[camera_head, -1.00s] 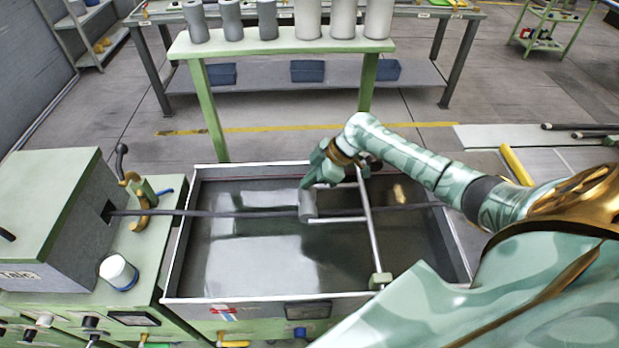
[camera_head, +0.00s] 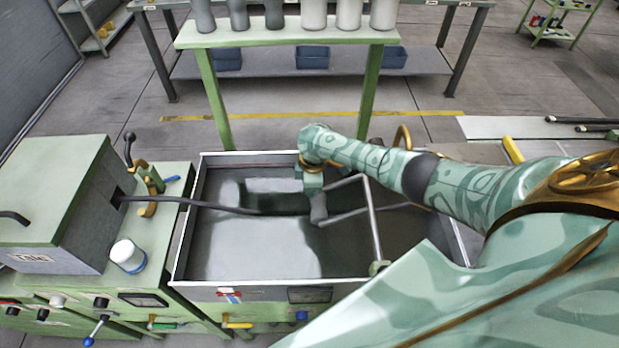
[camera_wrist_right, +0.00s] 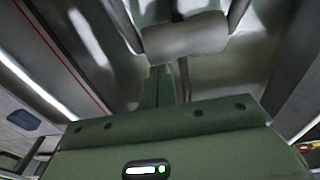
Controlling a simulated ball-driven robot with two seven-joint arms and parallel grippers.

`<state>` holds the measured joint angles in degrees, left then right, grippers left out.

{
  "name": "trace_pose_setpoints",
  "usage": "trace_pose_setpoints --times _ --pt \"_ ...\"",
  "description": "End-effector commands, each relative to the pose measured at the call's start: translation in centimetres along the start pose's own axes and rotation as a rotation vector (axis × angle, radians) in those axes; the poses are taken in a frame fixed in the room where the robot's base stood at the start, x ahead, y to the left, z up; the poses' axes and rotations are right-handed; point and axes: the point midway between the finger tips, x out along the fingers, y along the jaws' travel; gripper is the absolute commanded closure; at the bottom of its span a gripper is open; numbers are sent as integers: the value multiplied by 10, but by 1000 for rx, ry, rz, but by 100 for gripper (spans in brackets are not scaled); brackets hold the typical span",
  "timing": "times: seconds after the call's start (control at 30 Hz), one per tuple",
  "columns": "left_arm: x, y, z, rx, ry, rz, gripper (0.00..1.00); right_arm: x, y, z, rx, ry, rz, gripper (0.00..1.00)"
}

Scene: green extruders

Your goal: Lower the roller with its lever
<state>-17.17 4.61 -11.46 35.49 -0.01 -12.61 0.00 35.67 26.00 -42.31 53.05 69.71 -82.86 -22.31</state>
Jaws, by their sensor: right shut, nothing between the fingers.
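The grey roller (camera_head: 319,208) hangs on two thin arms (camera_head: 347,213) from a crossbar (camera_head: 374,222) over the water trough (camera_head: 193,225). It sits low in the trough, where the dark strip (camera_head: 160,199) dips into the water. My right gripper (camera_head: 313,184) is shut and empty, pointing down right at the roller; whether they touch is unclear. In the right wrist view the roller (camera_wrist_right: 185,38) and its arms lie just beyond my gripper (camera_wrist_right: 167,85). I cannot make out a separate lever handle. My left gripper is out of view.
A green extruder housing (camera_head: 50,195) stands at the left, with a white jar (camera_head: 127,255) and a black-knobbed handle (camera_head: 130,150) near it. A green bench (camera_head: 285,35) with several cylinders stands behind the trough. The trough's left part is open above the water.

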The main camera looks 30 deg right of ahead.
Motion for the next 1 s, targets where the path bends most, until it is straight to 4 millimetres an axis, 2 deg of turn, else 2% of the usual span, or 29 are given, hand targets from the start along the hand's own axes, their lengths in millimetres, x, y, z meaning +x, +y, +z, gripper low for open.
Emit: trace_pose_setpoints --times 0.1,0.33,1.0 --pt "4 0 1 0 -1 0 45 12 -1 3 1 -69 -2 100" --pt "8 0 1 0 -1 0 45 24 0 9 2 -65 -2 100" --pt "7 0 1 0 -1 0 45 28 -1 13 1 -69 -3 100"
